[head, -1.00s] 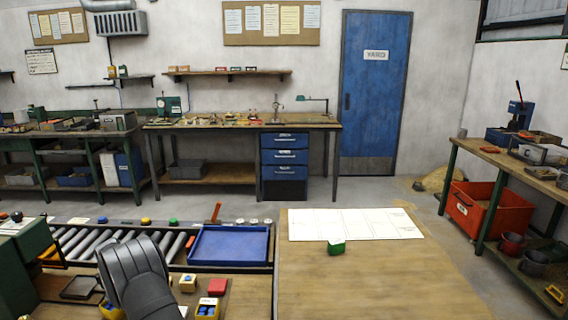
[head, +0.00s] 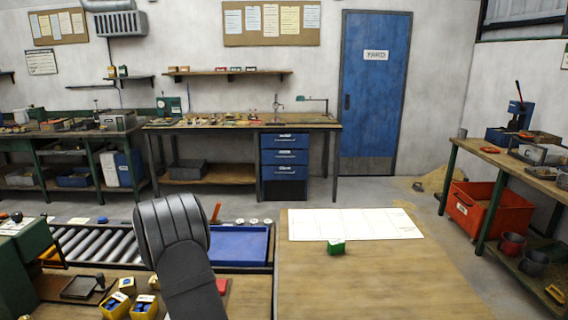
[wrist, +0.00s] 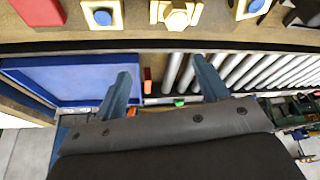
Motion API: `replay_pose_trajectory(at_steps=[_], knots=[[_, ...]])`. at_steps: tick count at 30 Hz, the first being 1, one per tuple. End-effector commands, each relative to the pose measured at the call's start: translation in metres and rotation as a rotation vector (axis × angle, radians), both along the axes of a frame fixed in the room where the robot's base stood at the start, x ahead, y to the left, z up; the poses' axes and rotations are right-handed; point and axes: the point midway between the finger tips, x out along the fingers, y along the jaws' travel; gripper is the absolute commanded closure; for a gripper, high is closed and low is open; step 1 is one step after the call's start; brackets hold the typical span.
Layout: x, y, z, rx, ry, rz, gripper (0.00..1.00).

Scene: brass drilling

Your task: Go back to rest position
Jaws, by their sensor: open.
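My gripper (wrist: 166,80) shows in the wrist view as two blue-grey fingers set well apart, with nothing between them. It hangs above the roller conveyor (wrist: 240,68) and the right side of the blue tray (wrist: 70,78). In the head view my dark arm stands in front of the tray's left part, and the fingers are hidden. The blue tray (head: 240,245) looks empty where it shows.
Yellow boxes (head: 115,304) with blue contents stand at the front left, beside a red block (head: 221,286) partly behind my arm. Rollers (head: 95,244) run left of the tray. A white sheet (head: 355,223) lies on the wooden table (head: 380,285), whose front is clear.

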Motion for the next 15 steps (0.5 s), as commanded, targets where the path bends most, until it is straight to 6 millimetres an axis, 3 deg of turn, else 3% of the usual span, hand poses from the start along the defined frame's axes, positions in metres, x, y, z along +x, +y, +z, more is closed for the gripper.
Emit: replay_pose_trajectory(at_steps=[15], knots=[[0.050,-0.093,0.007,0.000,0.009,-0.204,0.33]])
